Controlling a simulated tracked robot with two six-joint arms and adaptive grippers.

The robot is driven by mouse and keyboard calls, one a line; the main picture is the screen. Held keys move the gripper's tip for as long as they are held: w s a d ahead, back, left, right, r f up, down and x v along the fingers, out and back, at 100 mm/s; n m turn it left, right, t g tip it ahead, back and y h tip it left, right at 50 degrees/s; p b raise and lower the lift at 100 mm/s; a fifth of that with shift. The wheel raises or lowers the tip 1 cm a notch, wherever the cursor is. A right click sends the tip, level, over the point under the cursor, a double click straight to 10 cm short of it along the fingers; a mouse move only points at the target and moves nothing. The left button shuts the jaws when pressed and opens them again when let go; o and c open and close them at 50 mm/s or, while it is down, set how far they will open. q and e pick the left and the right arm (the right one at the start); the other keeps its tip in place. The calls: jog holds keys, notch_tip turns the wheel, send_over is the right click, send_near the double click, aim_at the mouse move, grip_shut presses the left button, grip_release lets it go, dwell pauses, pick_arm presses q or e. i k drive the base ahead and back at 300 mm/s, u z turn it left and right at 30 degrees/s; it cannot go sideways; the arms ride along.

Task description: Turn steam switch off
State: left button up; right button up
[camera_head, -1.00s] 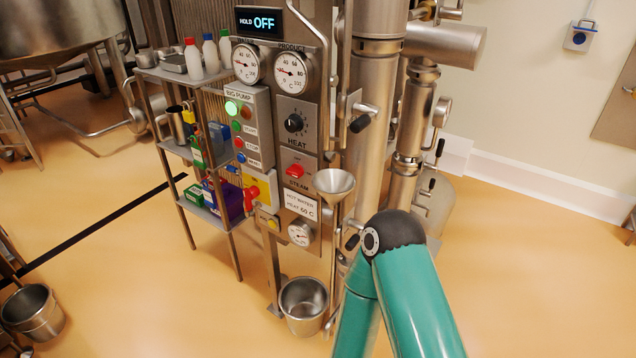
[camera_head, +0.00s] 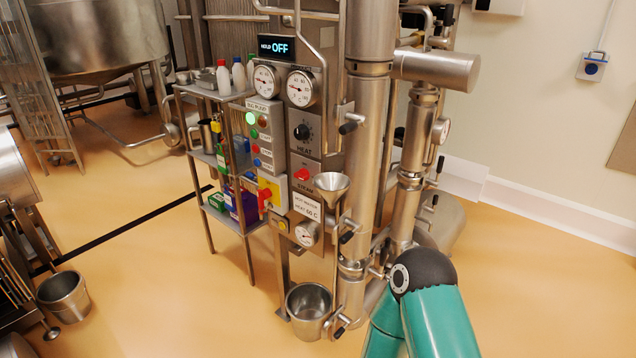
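The steam switch is a red knob (camera_head: 302,174) on the grey control panel (camera_head: 309,152), above the "STEAM" label and below the black heat dial (camera_head: 302,132). A metal funnel (camera_head: 331,184) stands just right of the switch, close in front of the panel. My green arm with a dark joint shows at the lower right, in front of the pipes and well to the right of the switch. Neither gripper is in view.
A metal bucket (camera_head: 308,309) stands on the floor below the panel. A shelf rack (camera_head: 222,165) with bottles is to the left. Vertical steel pipes (camera_head: 369,130) stand right of the panel. The floor in front is clear.

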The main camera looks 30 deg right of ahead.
aim_at(303, 174)
jog(key=u, duration=0.15)
jog(key=i, duration=0.9)
jog(key=z, duration=0.05)
